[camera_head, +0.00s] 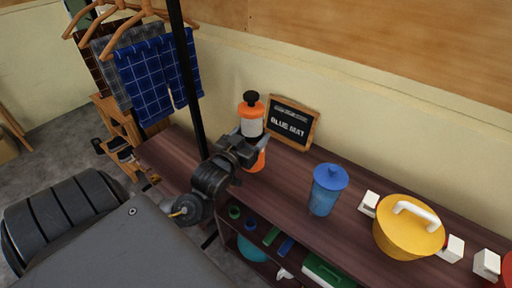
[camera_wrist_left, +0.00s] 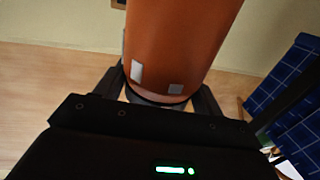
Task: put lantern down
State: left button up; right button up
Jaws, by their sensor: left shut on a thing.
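The lantern (camera_head: 251,123) is orange with a whitish band and a black knob on top. It stands upright at the back of the dark wooden shelf top, left of the small sign. My left gripper (camera_head: 246,143) is shut around its middle. In the left wrist view the lantern's orange body (camera_wrist_left: 180,45) fills the space between the fingers (camera_wrist_left: 165,95). The gripper hides part of the lantern, and I cannot tell whether its base touches the shelf top (camera_head: 285,187). My right gripper is not in view.
A framed "BLUE MAT" sign (camera_head: 291,124) stands right beside the lantern. A blue lidded cup (camera_head: 327,190) and a yellow pot (camera_head: 408,228) with white blocks stand further right. A black post (camera_head: 186,75) and hanging blue cloths (camera_head: 158,72) are at left. Shelf space before the cup is free.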

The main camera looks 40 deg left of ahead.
pick_arm(q)
jog(key=shift+w+a+f, duration=0.3)
jog(key=shift+w+f, duration=0.55)
jog(key=shift+w+a+f, duration=0.1)
jog(key=shift+w+f, duration=0.4)
jog(key=shift+f, duration=0.15)
notch_tip(320, 180, down, 3)
jog(key=shift+r+p, duration=0.1)
jog(key=shift+p, duration=0.2)
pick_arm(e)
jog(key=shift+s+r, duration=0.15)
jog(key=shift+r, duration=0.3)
pick_arm(q)
jog(key=o, duration=1.8)
jog(key=shift+f, duration=0.25)
jog(key=shift+c, duration=0.2)
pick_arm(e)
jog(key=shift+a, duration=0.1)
pick_arm(q)
jog(key=s+d+b, duration=0.1)
jog(key=s+d, duration=0.1)
jog(key=s, duration=1)
jog(key=shift+b, duration=0.3)
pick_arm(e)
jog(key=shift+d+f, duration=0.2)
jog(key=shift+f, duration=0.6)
